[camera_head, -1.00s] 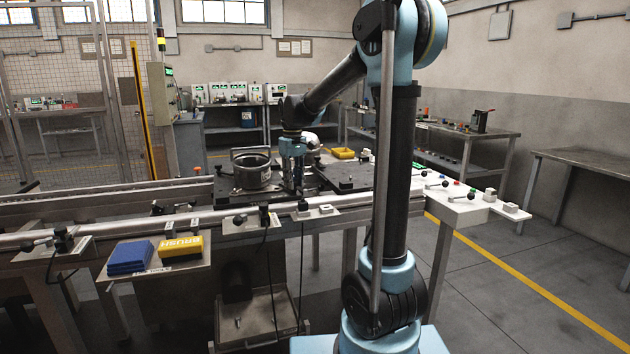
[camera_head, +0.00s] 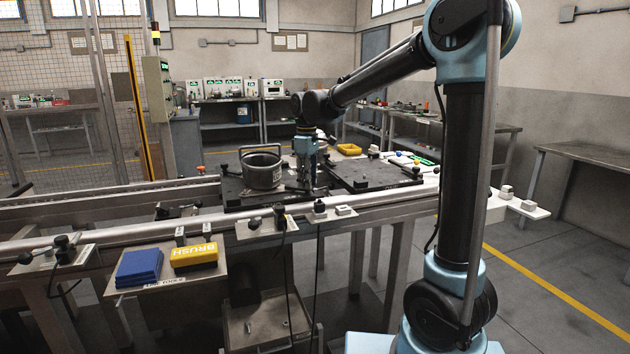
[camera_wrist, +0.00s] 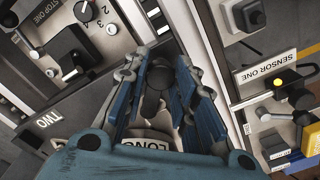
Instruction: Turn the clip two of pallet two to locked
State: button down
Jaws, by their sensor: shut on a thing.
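My gripper (camera_head: 308,182) is low at the right part of the dark pallet (camera_head: 240,204) that carries a grey pot (camera_head: 262,172). In the wrist view, its blue fingers (camera_wrist: 170,92) are shut on a dark rounded handle (camera_wrist: 154,98), seen between them. I take this handle for the clip; its number and its locked or unlocked mark cannot be read. A "TWO" label (camera_wrist: 55,119) lies on a dark plate left of the fingers. A partly hidden white label (camera_wrist: 145,140) is below the handle.
A second dark pallet (camera_head: 372,181) lies close on the right. The wrist view shows a "SENSOR ONE" station (camera_wrist: 272,70) at right.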

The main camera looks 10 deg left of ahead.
dwell(0.4)
jog(key=c, duration=1.3)
grip_release()
notch_tip(320, 180, up, 12)
jog(key=shift+f, duration=0.1)
jog(key=shift+d, duration=0.1)
